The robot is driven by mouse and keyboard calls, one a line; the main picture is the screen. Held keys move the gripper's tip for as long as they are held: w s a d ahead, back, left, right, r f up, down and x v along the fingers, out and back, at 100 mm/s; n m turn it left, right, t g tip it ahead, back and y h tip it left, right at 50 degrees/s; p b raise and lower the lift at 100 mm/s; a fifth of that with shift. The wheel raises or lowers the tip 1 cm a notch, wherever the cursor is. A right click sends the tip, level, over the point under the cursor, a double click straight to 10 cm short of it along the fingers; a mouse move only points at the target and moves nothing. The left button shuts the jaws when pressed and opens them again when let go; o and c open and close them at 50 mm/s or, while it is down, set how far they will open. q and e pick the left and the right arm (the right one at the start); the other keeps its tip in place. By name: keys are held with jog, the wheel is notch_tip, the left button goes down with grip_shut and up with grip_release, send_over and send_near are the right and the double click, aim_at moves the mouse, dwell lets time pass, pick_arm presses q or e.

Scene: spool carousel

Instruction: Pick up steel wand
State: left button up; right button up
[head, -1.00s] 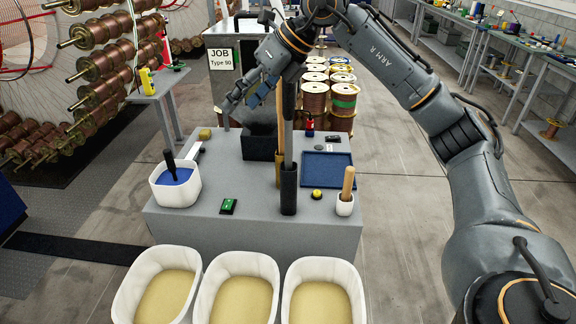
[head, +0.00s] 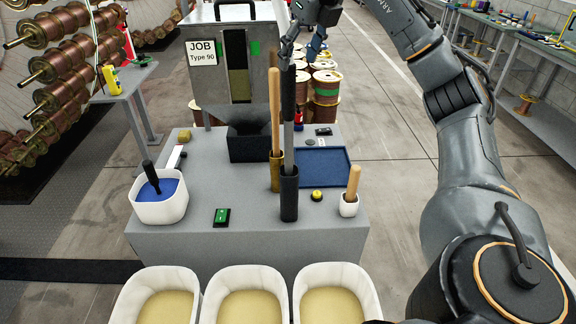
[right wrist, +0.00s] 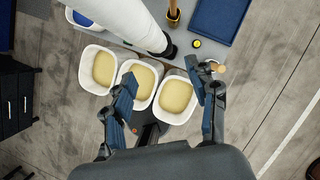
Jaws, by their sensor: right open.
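The steel wand (head: 289,134) stands upright in a black holder (head: 289,197) on the grey table; its upper end is a black grip. My right gripper (head: 302,52) is at the height of the grip's top, overlapping it in the head view; the depth between them is unclear. In the right wrist view my right gripper (right wrist: 166,98) is open, with nothing between its fingers. A thick pale shaft, apparently the wand (right wrist: 125,20), crosses the upper left there, ahead of the fingers. My left gripper is not in view.
A wooden rod (head: 275,112) in a brass holder (head: 276,172) stands close left of the wand. A blue tray (head: 322,166), yellow button (head: 317,195) and white cup (head: 348,207) are to its right. Several white tubs (head: 250,274) line the front.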

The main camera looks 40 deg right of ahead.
aim_at(292, 69)
jog(key=x, duration=0.3)
jog(key=shift+w, duration=0.15)
jog(key=shift+w+p+x, duration=0.25)
jog(key=shift+p+x, duration=0.2)
jog(key=shift+x, duration=0.75)
jog(key=shift+w+d+f+p, duration=0.1)
jog(key=shift+d+f+p, duration=0.1)
jog(key=shift+f+p, duration=0.25)
jog(key=shift+w+d+f+p, duration=0.15)
jog(key=shift+f+p, duration=0.1)
jog(key=shift+f, duration=0.25)
jog(key=shift+x, duration=1.2)
jog(key=shift+s+a+r, duration=0.1)
jog(key=c, duration=1.1)
grip_shut()
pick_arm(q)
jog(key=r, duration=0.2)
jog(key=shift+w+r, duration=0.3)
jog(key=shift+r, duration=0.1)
